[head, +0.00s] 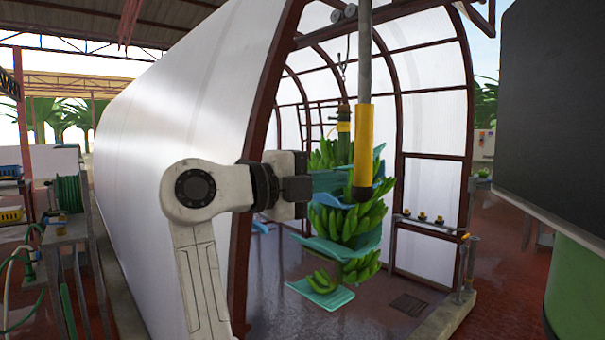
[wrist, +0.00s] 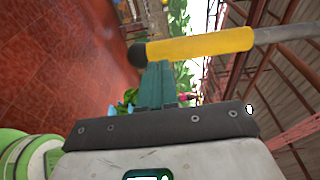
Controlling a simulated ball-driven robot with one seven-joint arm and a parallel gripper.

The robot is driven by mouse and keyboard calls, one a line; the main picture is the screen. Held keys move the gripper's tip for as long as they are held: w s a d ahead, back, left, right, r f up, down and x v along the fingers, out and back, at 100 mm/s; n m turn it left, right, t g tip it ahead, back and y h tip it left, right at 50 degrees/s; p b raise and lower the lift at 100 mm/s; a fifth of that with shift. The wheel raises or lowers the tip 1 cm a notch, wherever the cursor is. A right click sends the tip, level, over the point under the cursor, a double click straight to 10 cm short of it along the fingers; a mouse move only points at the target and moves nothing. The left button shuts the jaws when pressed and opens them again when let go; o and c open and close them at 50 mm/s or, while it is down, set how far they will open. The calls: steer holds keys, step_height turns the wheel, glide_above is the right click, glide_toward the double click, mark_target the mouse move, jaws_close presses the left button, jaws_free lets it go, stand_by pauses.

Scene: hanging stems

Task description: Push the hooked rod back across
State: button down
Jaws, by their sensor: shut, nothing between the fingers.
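The hooked rod (head: 363,95) hangs upright in the head view, a grey bar with a yellow sleeve at its lower end. Its top runs out of the picture, so no hook shows. In the wrist view the yellow sleeve (wrist: 200,46) lies across the picture, with a dark end cap at left and the grey bar at right. My gripper (head: 338,181) is left of the sleeve in the head view, pointing towards it. Its teal fingers (wrist: 155,72) are shut and empty in the wrist view, their tips close to the sleeve. I cannot tell whether they touch.
A green banana bunch (head: 345,222) with blue sheets between its layers hangs just behind the rod. A white-skinned arched tunnel (head: 190,95) with dark red ribs stands around it. A dark panel (head: 560,110) over a green drum (head: 578,285) stands at right. The wet floor below is mostly open.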

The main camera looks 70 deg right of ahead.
steer(key=shift+x, duration=1.1)
steer(key=shift+d, duration=0.15)
steer(key=w+d+b+x, duration=0.1)
steer(key=b+x, duration=0.3)
steer(key=x, duration=0.9)
steer(key=shift+w+d, duration=0.25)
steer(key=shift+w, duration=0.15)
